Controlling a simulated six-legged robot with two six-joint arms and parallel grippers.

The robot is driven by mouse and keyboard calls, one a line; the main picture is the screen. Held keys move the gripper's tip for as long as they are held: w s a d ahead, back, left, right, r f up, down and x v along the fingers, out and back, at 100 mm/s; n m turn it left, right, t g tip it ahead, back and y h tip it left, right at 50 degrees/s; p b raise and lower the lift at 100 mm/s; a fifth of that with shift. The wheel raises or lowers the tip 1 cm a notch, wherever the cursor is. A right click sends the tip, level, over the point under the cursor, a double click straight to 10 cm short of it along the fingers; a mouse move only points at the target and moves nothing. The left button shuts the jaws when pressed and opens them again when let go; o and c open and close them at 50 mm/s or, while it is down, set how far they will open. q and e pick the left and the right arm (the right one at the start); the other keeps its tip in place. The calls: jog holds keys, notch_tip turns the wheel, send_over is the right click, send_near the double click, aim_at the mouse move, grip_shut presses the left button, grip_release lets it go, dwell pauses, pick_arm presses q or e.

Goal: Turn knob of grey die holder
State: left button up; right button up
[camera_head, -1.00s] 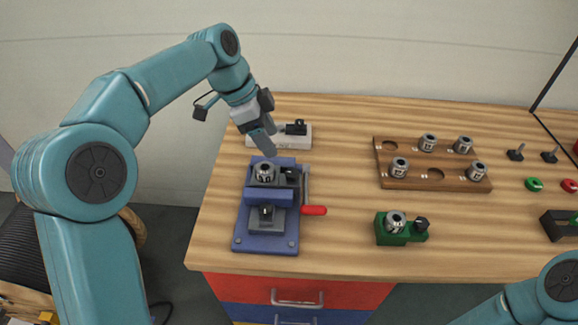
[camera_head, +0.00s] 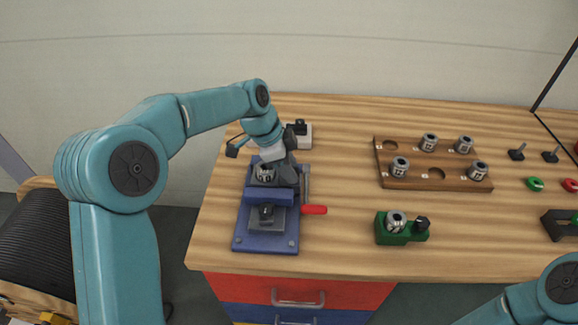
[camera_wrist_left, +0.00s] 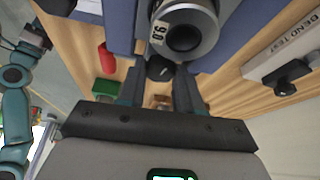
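A blue vise (camera_head: 240,222) stands at the left of the bench. A steel die (camera_head: 264,172) sits in its rear part; in the wrist view the die (camera_wrist_left: 186,30) shows a round bore. A black knob (camera_wrist_left: 160,68) sits beside the die. The holder's body is mostly hidden, and I cannot tell its grey from the vise. My left gripper (camera_head: 287,183) points down over the knob. In the wrist view its fingers (camera_wrist_left: 160,84) stand apart with the knob between or just beyond their tips; contact is unclear. My right gripper is out of view.
A pale block marked BEND TEST (camera_wrist_left: 290,58) stands behind the vise. The vise's red handle (camera_head: 314,210) sticks out right. A green holder (camera_head: 386,236) with die and knob stands front centre. A wooden rack (camera_head: 400,183) holds several dies. Bench between vise and rack is clear.

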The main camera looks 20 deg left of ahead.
pick_arm(q)
jog(key=c, duration=0.4)
